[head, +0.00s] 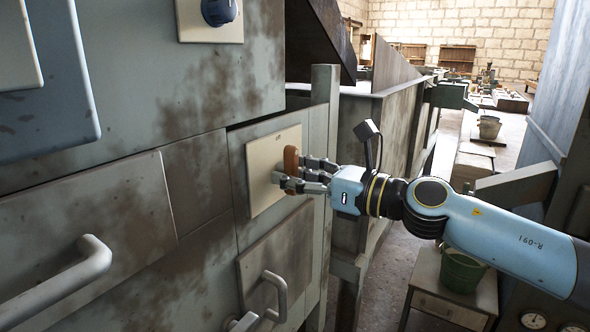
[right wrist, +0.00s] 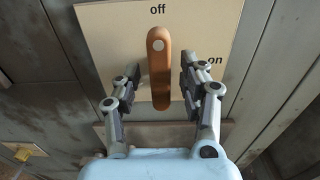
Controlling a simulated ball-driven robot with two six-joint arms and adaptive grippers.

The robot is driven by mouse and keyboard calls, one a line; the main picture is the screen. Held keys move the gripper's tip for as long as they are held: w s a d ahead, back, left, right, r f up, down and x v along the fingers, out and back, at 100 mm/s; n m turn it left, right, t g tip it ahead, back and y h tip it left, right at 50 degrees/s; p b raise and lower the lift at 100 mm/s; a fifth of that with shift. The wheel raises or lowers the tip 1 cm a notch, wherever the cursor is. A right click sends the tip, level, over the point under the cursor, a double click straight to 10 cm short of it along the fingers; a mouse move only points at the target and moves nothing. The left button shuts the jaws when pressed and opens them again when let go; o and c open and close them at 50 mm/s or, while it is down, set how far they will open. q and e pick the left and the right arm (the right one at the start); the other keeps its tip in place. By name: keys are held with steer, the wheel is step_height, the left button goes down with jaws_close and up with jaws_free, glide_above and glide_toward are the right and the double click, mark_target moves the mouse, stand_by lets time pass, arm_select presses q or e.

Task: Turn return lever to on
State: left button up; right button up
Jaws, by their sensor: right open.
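The return lever (right wrist: 159,70) is an orange-brown handle on a cream plate (right wrist: 95,30). In the right wrist view it stands upright, its dotted upper end under the word "off"; the word "on" is at the right, partly behind a finger. In the head view the lever (head: 291,160) is on the cream plate (head: 262,160) of the grey cabinet. My right gripper (right wrist: 160,85) is open, with one finger on each side of the lever and small gaps between. In the head view my right gripper (head: 290,178) reaches the plate from the right. My left gripper is not in view.
A bar handle (head: 278,292) sticks out below the plate, and a larger one (head: 60,285) at the lower left. A blue knob (head: 218,10) is above. A green bucket (head: 462,270) stands on a small table under my right arm. A passage runs behind.

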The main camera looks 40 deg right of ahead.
jaws_close()
